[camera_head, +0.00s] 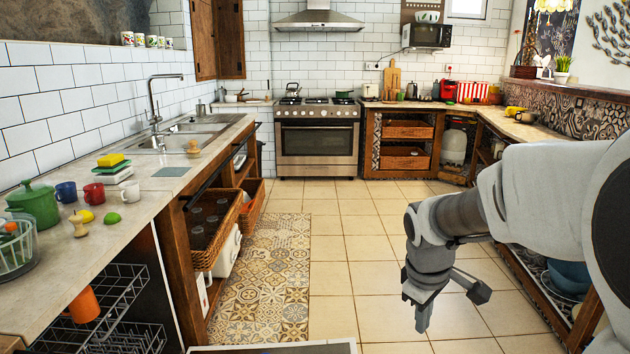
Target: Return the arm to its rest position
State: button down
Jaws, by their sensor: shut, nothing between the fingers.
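My arm reaches in from the right edge and bends in front of the right-hand shelving. My gripper (452,306) hangs from its end, above the tiled floor at the lower right of the middle. It points down and to the right. Its two fingers show as dark and grey parts, and I see no object held. It touches nothing that I can see.
The tiled floor (372,240) is clear toward the oven (316,145). On the left is a counter with a sink, cups and a green pot (38,204); below it a dish rack (112,295) and a wicker drawer (212,232) stand out. Open shelving (545,275) lies right.

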jog(key=s+a+r+m+t+y, duration=0.1)
jog(key=s+a+r+m+t, duration=0.2)
jog(key=s, duration=0.6)
jog(key=s+a+r+m+t+y, duration=0.1)
jog(key=s+a+r+m, duration=0.1)
jog(key=s+r+m, duration=0.5)
notch_tip(320, 180, up, 23)
jog(key=s+n+p, duration=0.1)
jog(key=n+p, duration=0.1)
jog(key=p, duration=2.2)
jog(key=shift+s+a+p, duration=0.15)
jog(key=shift+s+p, duration=0.25)
jog(key=shift+f, duration=0.1)
